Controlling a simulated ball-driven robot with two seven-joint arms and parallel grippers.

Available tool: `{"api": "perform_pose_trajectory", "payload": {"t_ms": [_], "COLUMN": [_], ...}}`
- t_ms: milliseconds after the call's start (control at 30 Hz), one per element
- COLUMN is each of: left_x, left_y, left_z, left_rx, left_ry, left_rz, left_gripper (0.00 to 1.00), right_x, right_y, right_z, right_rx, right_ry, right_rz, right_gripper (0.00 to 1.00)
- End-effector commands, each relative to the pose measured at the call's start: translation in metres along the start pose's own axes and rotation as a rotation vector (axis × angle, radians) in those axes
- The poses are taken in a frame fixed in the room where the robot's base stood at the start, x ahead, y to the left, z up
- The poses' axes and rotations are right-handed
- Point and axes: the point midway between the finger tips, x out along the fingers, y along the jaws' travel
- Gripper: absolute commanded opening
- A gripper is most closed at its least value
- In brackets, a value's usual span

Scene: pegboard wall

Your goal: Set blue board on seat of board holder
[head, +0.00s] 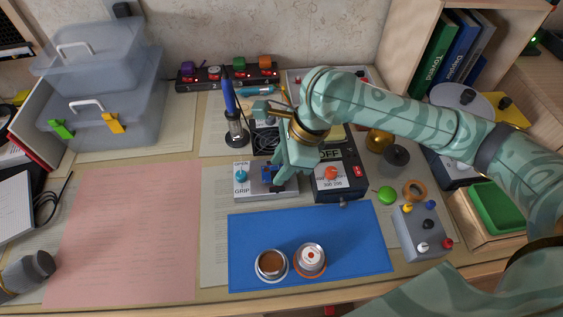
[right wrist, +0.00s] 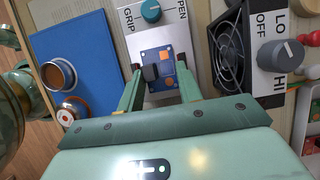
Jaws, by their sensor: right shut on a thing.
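The board holder (head: 288,190) is a grey metal block with a teal knob and the word GRIP, near the middle of the desk. Its grey face also shows in the right wrist view (right wrist: 178,30). The blue board (head: 266,173) is small, with orange and dark parts. It shows between the fingers in the right wrist view (right wrist: 151,55). My right gripper (head: 274,183) points down at the holder and is shut on the board. The board is over or on the holder; I cannot tell whether it touches the seat, which is hidden. My left gripper is not in view.
A blue mat (head: 350,235) with two round tins lies in front. A grey switch box (head: 423,235) is at right. The pink sheet (head: 125,230) is clear.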

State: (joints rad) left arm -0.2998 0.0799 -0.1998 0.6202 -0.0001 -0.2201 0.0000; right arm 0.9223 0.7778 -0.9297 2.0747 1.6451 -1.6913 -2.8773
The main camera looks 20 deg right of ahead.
Motion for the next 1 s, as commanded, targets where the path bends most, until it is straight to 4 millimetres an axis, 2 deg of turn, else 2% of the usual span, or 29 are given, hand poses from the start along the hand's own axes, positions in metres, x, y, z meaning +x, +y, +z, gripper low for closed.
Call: {"api": "perform_pose_trajectory", "payload": {"t_ms": [33,333,367,400,433,800,1000], "left_x": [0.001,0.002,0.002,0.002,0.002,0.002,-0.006], "left_y": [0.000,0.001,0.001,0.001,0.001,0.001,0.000], "left_z": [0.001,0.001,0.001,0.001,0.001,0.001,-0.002], "left_rx": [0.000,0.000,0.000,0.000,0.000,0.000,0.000], "left_ry": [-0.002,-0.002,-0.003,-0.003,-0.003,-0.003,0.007], "left_rz": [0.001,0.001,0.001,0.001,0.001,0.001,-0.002], "left_gripper": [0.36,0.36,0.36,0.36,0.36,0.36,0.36], "right_x": [0.009,0.012,0.012,0.013,0.013,0.013,0.003], "right_y": [0.004,0.003,0.003,0.003,0.003,0.003,0.003], "right_z": [-0.006,-0.009,-0.009,-0.009,-0.009,-0.010,-0.005], "right_rx": [0.004,0.005,0.005,0.005,0.005,0.004,0.002], "right_ry": [0.016,0.019,0.020,0.020,0.020,0.022,0.022], "right_rz": [0.015,0.016,0.015,0.015,0.015,0.014,0.011], "right_gripper": [0.14,0.14,0.41,0.52,0.54,0.55,0.56]}}
